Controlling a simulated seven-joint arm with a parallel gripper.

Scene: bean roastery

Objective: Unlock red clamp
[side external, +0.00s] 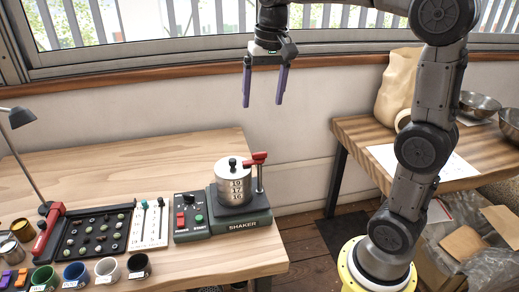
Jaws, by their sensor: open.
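The red clamp (256,158) is at the top of a post on the right side of the shaker (243,226). Its red arm reaches left toward the metal canister (235,184), which stands on the shaker base and has a black knob on its lid. Whether the clamp arm touches the lid cannot be told. My gripper (263,104) hangs in the air above and slightly right of the clamp, pointing down. Its two purple fingers are apart with nothing between them.
Left of the shaker are a control box (191,217) with red and green buttons, a white panel (149,224) with sliders, and a black bean tray (94,232) with a red handle. Several cups line the table's front. A lamp (22,118) stands far left. The back of the table is clear.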

